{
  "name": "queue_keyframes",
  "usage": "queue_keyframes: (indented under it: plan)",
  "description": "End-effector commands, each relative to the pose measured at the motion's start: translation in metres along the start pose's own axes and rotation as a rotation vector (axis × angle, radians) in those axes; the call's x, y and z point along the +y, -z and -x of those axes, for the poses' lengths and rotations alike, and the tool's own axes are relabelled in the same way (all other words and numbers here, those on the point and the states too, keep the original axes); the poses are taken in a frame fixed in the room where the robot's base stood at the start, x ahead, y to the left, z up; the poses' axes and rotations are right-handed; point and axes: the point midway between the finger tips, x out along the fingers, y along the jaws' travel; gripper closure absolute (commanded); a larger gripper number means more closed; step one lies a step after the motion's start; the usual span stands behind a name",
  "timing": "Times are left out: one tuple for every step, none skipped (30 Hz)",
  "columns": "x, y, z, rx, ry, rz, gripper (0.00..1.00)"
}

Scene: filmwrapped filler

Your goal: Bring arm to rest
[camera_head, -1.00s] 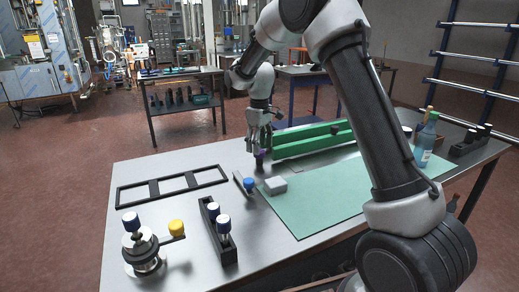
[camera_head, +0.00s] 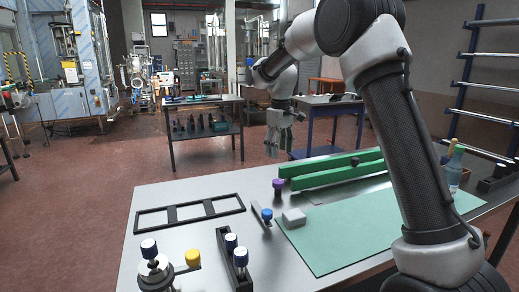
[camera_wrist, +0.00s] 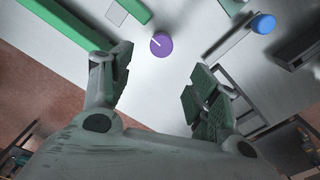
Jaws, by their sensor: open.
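My arm (camera_head: 405,130) reaches out over the far left edge of the steel table (camera_head: 190,237). My gripper (camera_head: 272,152) hangs in the air, pointing down, open and empty. In the wrist view its two fingers stand apart (camera_wrist: 158,82) with bare table between them. A purple-capped piece (camera_head: 279,187) stands on the table, below and clear of the gripper. Its round purple cap shows in the wrist view (camera_wrist: 161,44), beyond the fingertips.
Green rails (camera_head: 335,176), a green mat (camera_head: 335,236), a grey block (camera_head: 294,218) and a blue-capped piece (camera_head: 266,214) are near. A black frame (camera_head: 150,222) and blue- and yellow-capped parts (camera_head: 193,257) lie left. A bottle (camera_head: 453,170) stands right. Air above the table's left part is free.

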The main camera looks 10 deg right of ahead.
Motion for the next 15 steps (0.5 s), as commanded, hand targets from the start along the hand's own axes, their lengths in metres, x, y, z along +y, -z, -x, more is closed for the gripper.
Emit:
queue_keyframes:
  plan:
    - [-0.002, -0.005, -0.009, -0.010, 0.004, -0.037, 0.40]
    - [-0.004, -0.011, -0.017, -0.025, 0.010, -0.056, 0.40]
    - [-0.009, -0.021, -0.027, -0.045, 0.016, -0.082, 0.40]
    - [-0.013, -0.031, -0.032, -0.056, 0.020, -0.104, 0.40]
    - [-0.017, -0.043, -0.031, -0.062, 0.021, -0.127, 0.40]
    - [-0.021, -0.060, -0.028, -0.064, 0.021, -0.161, 0.40]
    - [-0.024, -0.073, -0.025, -0.063, 0.020, -0.184, 0.40]
    - [-0.027, -0.085, -0.021, -0.061, 0.019, -0.204, 0.40]
    - [-0.030, -0.101, -0.016, -0.058, 0.018, -0.232, 0.40]
    - [-0.033, -0.113, -0.012, -0.054, 0.016, -0.251, 0.40]
    - [-0.035, -0.126, -0.008, -0.049, 0.014, -0.272, 0.40]
    - [-0.039, -0.143, -0.002, -0.040, 0.012, -0.298, 0.40]
    - [-0.042, -0.156, 0.003, -0.033, 0.010, -0.317, 0.40]
    - [-0.045, -0.169, 0.007, -0.024, 0.007, -0.335, 0.40]
    - [-0.049, -0.186, 0.012, -0.013, 0.004, -0.361, 0.40]
